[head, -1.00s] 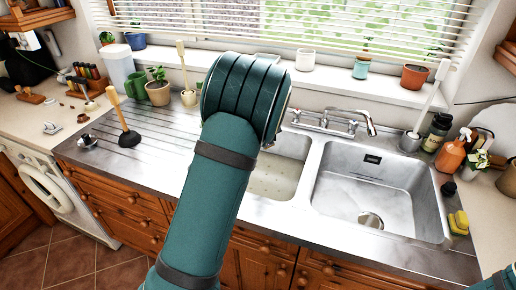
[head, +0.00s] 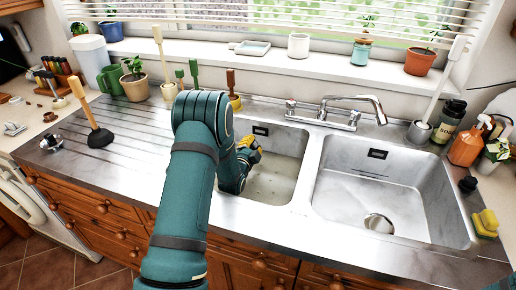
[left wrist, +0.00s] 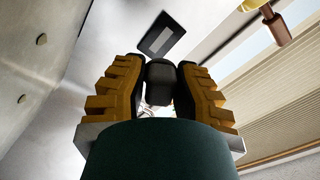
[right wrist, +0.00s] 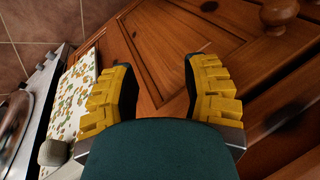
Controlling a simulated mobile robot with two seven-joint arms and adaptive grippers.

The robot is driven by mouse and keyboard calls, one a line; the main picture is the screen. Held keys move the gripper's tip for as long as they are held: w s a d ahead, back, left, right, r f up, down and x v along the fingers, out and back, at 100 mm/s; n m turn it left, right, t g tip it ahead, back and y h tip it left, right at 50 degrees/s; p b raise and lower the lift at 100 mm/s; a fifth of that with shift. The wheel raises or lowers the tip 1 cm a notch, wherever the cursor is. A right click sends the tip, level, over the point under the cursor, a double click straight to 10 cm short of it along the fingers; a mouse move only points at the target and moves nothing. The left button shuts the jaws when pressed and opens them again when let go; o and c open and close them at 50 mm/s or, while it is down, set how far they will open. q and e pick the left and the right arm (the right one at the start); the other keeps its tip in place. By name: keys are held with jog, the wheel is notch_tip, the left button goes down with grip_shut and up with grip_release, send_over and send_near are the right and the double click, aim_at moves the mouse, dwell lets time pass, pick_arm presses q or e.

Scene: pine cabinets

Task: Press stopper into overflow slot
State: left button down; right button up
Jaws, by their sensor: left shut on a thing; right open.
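My left gripper (head: 250,147) reaches down into the left sink basin (head: 277,165), near its back wall. In the left wrist view its yellow fingers (left wrist: 158,82) are shut on a dark, rounded stopper (left wrist: 160,78). The black rectangular overflow slot (left wrist: 161,35) lies just beyond the stopper there, with a visible gap between them in the picture. In the head view the slot (head: 261,131) is on the back wall of the left basin, above and close to the gripper. The stopper is hidden in the head view. My right gripper (right wrist: 159,78) is open and empty before wooden cabinet doors.
The right basin (head: 345,205) is empty and has its own overflow slot (head: 377,154). The tap (head: 352,105) stands behind the basins. A plunger (head: 95,125) stands on the drainer. Bottles (head: 465,146) and a sponge (head: 486,222) are at the right.

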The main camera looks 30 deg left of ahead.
aim_at(260, 131)
pick_arm(q)
jog(key=shift+f, duration=0.1)
jog(key=shift+s, duration=0.2)
jog(key=shift+x, duration=2.85)
jog(key=shift+x, duration=0.9)
jog(key=shift+w+a+r, duration=0.1)
jog(key=shift+w+r, duration=0.15)
jog(key=shift+r, duration=0.1)
jog(key=c, duration=0.8)
grip_release()
jog(key=shift+c, duration=0.2)
jog(key=shift+f, duration=0.1)
jog(key=shift+f, duration=0.1)
